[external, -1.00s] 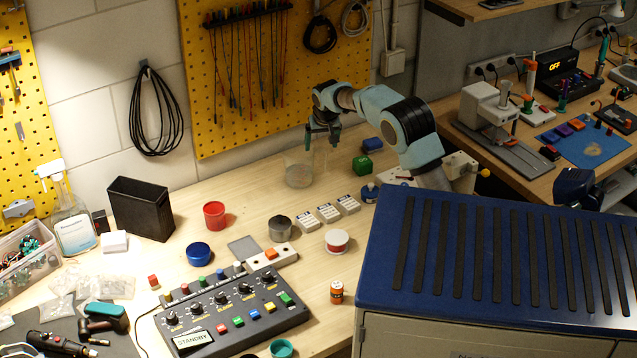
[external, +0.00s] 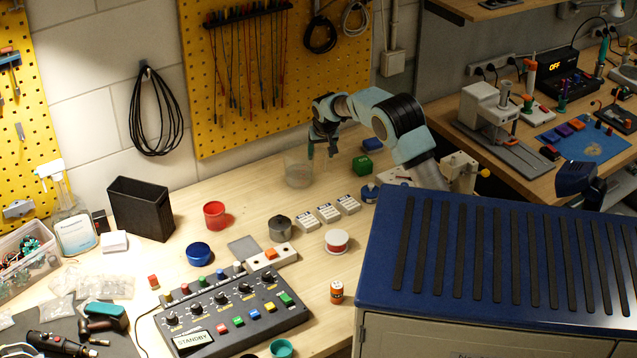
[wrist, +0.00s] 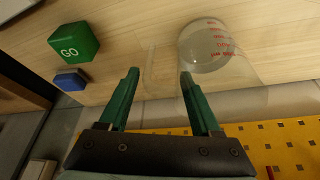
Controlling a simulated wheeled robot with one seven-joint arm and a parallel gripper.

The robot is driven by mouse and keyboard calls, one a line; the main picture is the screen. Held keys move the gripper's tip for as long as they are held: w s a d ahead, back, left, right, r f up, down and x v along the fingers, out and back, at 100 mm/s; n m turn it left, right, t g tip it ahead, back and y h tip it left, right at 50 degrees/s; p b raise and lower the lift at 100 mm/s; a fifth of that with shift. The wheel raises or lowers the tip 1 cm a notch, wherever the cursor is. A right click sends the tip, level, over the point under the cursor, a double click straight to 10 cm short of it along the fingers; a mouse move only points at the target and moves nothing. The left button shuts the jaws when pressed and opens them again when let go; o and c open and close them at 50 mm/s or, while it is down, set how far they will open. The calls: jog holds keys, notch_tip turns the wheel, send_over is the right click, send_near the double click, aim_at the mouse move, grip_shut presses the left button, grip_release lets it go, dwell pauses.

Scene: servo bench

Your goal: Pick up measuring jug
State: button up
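My gripper (external: 322,156) points down beside the jug's handle side. In the wrist view my gripper (wrist: 159,76) is open, with one green finger left of the handle and the other between handle and body. Nothing is gripped. I cannot tell whether a finger touches the glass.
A green GO block (wrist: 74,45) and a blue block (wrist: 71,80) lie to the side. The yellow pegboard (external: 235,75) rises behind the jug. White boxes (external: 327,212), a grey metal cup (external: 280,228) and a red cup (external: 215,215) stand in front.

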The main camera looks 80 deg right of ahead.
grip_shut()
dwell(0.3)
